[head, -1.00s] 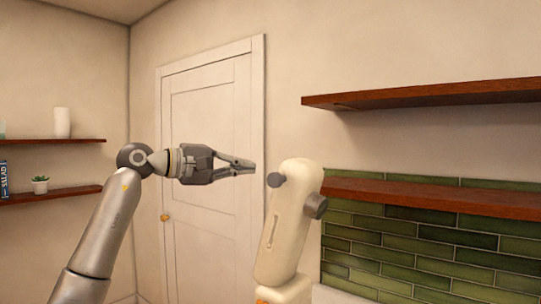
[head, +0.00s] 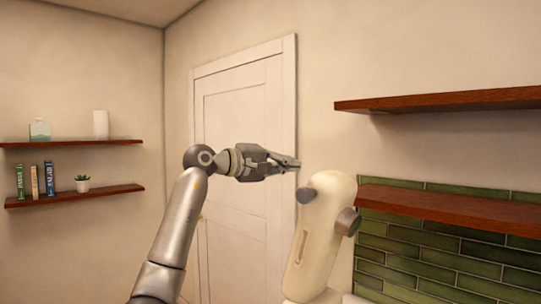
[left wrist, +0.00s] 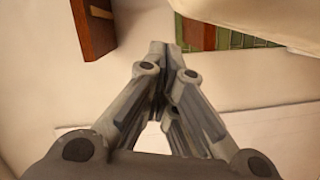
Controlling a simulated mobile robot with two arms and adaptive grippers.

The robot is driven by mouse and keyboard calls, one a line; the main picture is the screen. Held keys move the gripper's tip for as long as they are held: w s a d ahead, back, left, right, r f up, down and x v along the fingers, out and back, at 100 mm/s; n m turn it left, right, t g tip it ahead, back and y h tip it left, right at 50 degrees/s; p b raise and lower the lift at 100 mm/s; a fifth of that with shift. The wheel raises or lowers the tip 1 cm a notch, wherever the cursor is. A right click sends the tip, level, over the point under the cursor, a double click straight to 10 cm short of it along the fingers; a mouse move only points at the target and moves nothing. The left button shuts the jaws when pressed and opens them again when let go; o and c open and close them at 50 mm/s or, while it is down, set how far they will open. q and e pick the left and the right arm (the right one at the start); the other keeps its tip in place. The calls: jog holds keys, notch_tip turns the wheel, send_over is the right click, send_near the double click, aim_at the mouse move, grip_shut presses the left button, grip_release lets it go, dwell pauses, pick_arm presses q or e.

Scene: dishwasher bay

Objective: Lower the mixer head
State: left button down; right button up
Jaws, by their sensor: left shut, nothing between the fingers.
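The cream stand mixer's head (head: 322,235) is tilted steeply up, with grey knobs on it, in the lower middle of the head view. My left gripper (head: 297,163) is shut and empty, just left of the top of the raised mixer head and about level with it. I cannot tell from the head view whether they touch. In the left wrist view my left gripper's fingers (left wrist: 165,48) meet at the tips, and the pale mixer head (left wrist: 260,20) fills the upper right corner. The mixer's base and bowl are out of view. My right gripper is not in view.
Brown shelves (head: 450,100) stick out from the right wall above green tiles (head: 430,255). A closed white door (head: 245,120) stands behind my arm.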

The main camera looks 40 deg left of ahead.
pick_arm(q)
jog(key=shift+s+d+f, duration=0.15)
jog(key=shift+s+d, duration=0.1)
jog(key=shift+d, duration=0.4)
jog(key=shift+s+d+f, duration=0.1)
jog(key=shift+s+d, duration=0.1)
jog(key=shift+d, duration=0.4)
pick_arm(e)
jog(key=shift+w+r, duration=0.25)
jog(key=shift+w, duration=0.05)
pick_arm(q)
jog(key=shift+w+f, duration=0.1)
jog(key=shift+w, duration=0.05)
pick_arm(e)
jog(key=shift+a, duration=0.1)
